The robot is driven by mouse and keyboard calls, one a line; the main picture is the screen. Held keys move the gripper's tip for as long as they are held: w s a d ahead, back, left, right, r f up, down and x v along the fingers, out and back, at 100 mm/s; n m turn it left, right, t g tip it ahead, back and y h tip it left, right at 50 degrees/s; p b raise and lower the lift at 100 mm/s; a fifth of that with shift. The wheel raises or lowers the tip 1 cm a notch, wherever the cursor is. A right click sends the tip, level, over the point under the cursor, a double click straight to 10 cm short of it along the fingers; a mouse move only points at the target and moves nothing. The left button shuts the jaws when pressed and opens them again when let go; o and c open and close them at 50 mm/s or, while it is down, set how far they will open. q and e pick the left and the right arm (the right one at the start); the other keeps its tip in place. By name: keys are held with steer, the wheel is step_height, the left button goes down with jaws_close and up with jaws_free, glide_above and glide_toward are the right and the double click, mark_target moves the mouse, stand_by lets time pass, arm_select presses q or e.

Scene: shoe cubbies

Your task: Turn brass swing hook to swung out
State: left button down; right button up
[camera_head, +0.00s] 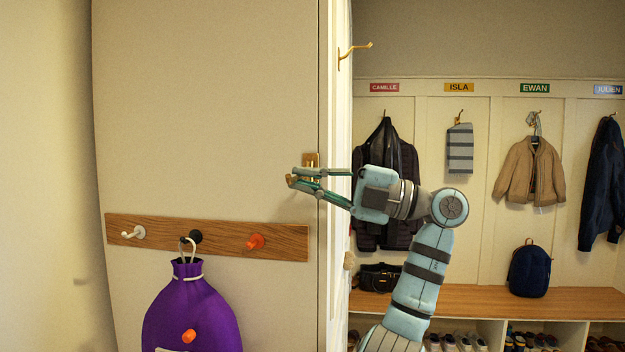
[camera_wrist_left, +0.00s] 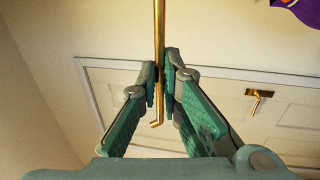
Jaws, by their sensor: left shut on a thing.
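The brass swing hook shows its plate (camera_head: 311,159) on the right edge of the pale panel in the head view. My left gripper (camera_head: 296,182) is at this plate, its fingers reaching left across the panel just below it. In the left wrist view the finger pads (camera_wrist_left: 160,88) are closed on a thin brass rod (camera_wrist_left: 158,25), which runs down between them and ends in a short bent tip. The fingers hide much of the hook in the head view. My right gripper is in neither view.
A second brass hook (camera_head: 352,50) juts right, higher up. A wooden peg rail (camera_head: 150,236) below carries a purple bag (camera_head: 192,312). Coats, name labels and a bench (camera_head: 560,298) are behind at right. A brass fitting (camera_wrist_left: 257,97) is on the white panelled surface in the wrist view.

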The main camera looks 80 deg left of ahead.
arm_select(q)
steer(key=shift+r, duration=0.1)
steer(key=c, duration=2)
jaws_free()
steer(key=shift+c, duration=0.2)
steer(key=shift+w, duration=0.1)
steer(key=v, duration=1.2)
